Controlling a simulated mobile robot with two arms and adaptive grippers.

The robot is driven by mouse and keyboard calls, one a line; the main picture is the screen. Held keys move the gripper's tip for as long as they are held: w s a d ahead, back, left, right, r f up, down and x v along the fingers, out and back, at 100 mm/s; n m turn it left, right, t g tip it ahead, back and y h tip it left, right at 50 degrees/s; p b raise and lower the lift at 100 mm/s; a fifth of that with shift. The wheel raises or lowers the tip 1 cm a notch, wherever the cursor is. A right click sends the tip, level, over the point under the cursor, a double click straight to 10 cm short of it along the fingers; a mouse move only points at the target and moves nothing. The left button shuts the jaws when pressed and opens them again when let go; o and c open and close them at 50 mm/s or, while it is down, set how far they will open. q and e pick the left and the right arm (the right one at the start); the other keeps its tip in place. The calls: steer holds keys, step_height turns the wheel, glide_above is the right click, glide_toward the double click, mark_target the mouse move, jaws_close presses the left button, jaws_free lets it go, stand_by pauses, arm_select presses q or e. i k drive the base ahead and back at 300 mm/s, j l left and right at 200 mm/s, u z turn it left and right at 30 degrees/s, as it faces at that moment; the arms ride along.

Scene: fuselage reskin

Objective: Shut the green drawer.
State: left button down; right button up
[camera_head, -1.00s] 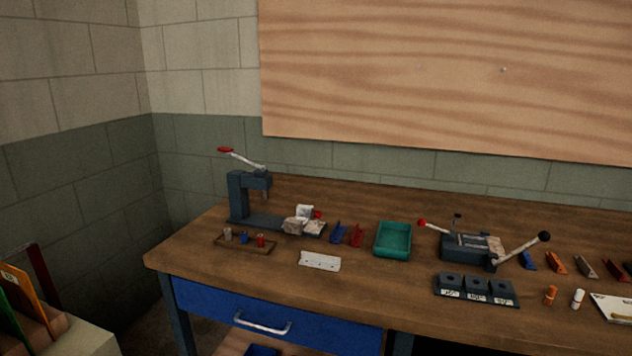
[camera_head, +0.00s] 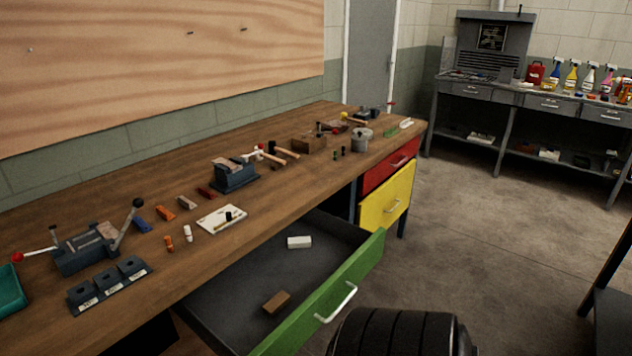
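The green drawer (camera_head: 337,291) stands pulled out from under the wooden workbench, in the lower middle of the head view. Its green front carries a white bar handle (camera_head: 337,303). Inside its dark tray lie a white block (camera_head: 299,242) and a brown block (camera_head: 276,302). A dark ribbed rounded part, apparently mine, shows at the bottom edge just right of the drawer front. Neither of my grippers is in view.
The workbench (camera_head: 150,212) carries a clamp fixture (camera_head: 88,248), a dark block holder (camera_head: 110,284) and several small tools. A red drawer (camera_head: 390,166) and a yellow drawer (camera_head: 386,206) sit beyond the green one. The concrete floor (camera_head: 490,225) right of the drawers is open.

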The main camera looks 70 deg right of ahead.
mark_target(225, 311)
steer(key=z, duration=2.3)
